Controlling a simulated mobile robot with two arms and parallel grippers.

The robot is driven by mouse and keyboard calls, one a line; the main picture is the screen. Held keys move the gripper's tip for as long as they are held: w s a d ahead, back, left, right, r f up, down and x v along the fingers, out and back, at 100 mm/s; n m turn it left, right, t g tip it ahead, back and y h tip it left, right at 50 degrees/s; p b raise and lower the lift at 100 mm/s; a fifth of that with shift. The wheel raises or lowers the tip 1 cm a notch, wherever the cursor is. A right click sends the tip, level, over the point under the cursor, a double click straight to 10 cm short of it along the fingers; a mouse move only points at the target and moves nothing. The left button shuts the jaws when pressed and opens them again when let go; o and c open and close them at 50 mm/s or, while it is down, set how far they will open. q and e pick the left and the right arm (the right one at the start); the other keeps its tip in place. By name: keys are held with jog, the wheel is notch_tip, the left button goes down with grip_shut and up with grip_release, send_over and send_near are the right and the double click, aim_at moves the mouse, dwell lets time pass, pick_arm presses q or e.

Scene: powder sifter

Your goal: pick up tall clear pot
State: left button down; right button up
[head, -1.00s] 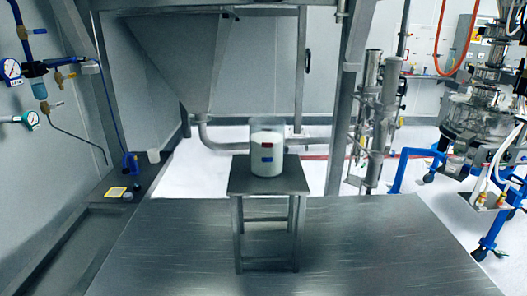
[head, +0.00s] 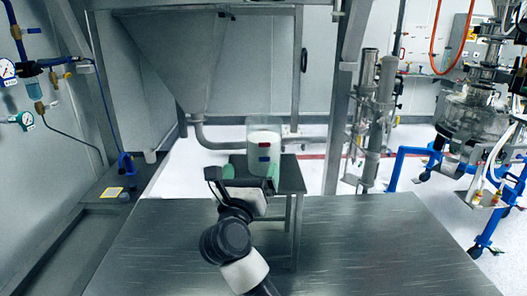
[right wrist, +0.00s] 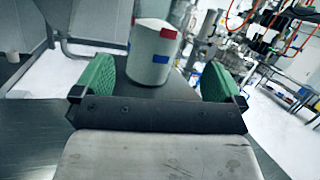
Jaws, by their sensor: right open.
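The tall clear pot (head: 264,146) holds white powder and carries a red and a blue label. It stands upright on a small metal stool (head: 292,178). In the right wrist view the pot (right wrist: 153,52) stands ahead, between the two green finger pads but beyond them. My right gripper (head: 246,180) is open and empty, low in front of the pot; its pads also show in the right wrist view (right wrist: 158,84). The gripper hides part of the stool and the pot's lower edge in the head view. My left gripper is not in view.
A yellow item (head: 109,192) and a white cup (head: 150,156) sit on the left ledge. Vertical steel cylinders (head: 378,110) stand right of the pot.

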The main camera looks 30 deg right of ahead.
aim_at(260, 162)
jog(key=w+d+m+g+p, duration=0.1)
jog(key=w+d, duration=0.1)
jog(key=w+d+f+m+g+y, duration=0.1)
jog(key=w+d, duration=0.1)
jog(key=shift+w+d+f+m+g+y+p, duration=0.2)
jog(key=shift+w+d+m+g+y+p, duration=0.1)
jog(key=shift+d+g+p, duration=0.1)
jog(key=p+x, duration=0.3)
jog(key=x, duration=0.1)
jog(key=shift+w+d, duration=0.25)
jog(key=shift+w, duration=0.05)
jog(key=shift+w+d+f, duration=0.1)
jog(key=shift+w+d, duration=0.1)
jog(key=shift+a, duration=0.1)
jog(key=shift+c, duration=0.5)
jog(key=c, duration=0.8)
